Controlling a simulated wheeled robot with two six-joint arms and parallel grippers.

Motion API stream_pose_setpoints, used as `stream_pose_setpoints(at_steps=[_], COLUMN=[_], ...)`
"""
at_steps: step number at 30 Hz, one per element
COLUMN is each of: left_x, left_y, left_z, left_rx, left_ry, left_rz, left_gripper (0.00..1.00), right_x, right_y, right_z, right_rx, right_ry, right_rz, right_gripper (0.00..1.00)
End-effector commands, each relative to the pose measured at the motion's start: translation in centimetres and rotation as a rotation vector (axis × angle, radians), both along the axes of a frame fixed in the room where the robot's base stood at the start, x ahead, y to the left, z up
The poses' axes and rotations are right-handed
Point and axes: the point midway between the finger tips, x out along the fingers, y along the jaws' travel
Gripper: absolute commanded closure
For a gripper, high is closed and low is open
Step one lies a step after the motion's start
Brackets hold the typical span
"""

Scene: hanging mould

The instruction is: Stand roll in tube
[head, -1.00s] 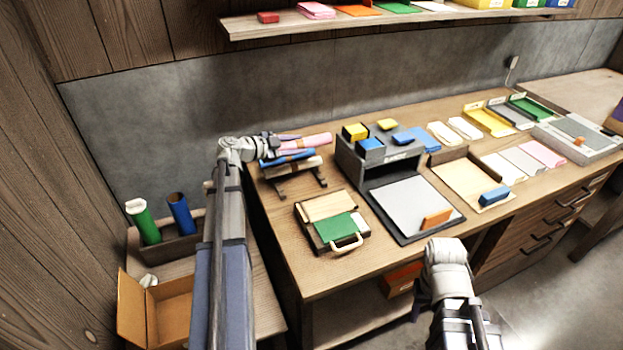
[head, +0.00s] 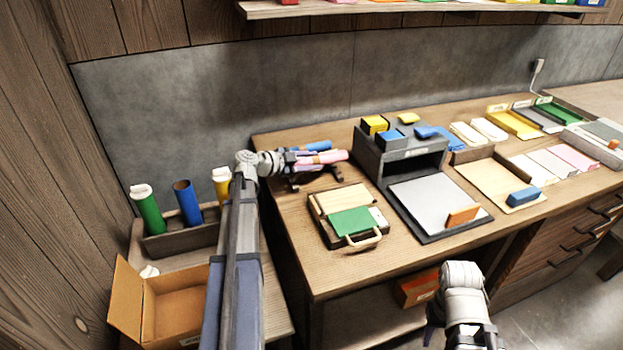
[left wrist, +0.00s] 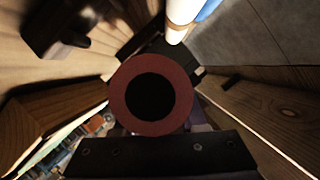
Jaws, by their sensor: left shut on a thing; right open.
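My left gripper (head: 303,160) is at the back left of the table, shut on a pink roll (head: 332,157). The left wrist view shows the round, hollow end of a dark reddish roll (left wrist: 121,98) close up, taken to be the same roll. A blue roll (head: 318,146) lies just behind it on a small dark rack, partly hidden by my gripper. Upright green (head: 149,212), blue (head: 187,204) and yellow (head: 222,186) tubes stand in a wooden holder at left. White shows at the green and yellow tops; the blue tube looks hollow. My right gripper (head: 434,315) is open, low before the table.
An open cardboard box (head: 174,305) stands before the tube holder (head: 190,241). A case with a green panel (head: 350,221), a grey organizer (head: 375,148) and a grey board (head: 430,200) occupy the table. My left arm passes over the holder's right side.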

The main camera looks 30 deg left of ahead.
Motion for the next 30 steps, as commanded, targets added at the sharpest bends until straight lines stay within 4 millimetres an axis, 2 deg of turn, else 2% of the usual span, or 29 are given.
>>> stream_pose_setpoints(at_steps=[5, 15, 23, 28, 29, 30], left_x=[0.0, 0.0, 0.0, 0.0, 0.0, 0.0], left_y=[0.0, 0.0, 0.0, 0.0, 0.0, 0.0], left_z=[-0.3, -3.9, -3.6, -4.1, -4.1, -4.0], left_rx=[0.000, 0.000, 0.000, 0.000, 0.000, 0.000], left_ry=[0.000, 0.000, 0.000, 0.000, 0.000, 0.000], left_rz=[0.000, 0.000, 0.000, 0.000, 0.000, 0.000], left_gripper=[1.00, 1.00, 1.00, 1.00, 0.58, 0.53], right_x=[0.0, 0.0, 0.0, 0.0, 0.0, 0.0], right_y=[0.0, 0.0, 0.0, 0.0, 0.0, 0.0], right_z=[-0.3, -3.9, -3.6, -4.2, -4.1, -4.0], right_rx=[0.000, 0.000, 0.000, 0.000, 0.000, 0.000], right_ry=[0.000, 0.000, 0.000, 0.000, 0.000, 0.000], right_rz=[0.000, 0.000, 0.000, 0.000, 0.000, 0.000], right_gripper=[0.50, 0.50, 0.50, 0.50, 0.50, 0.50])
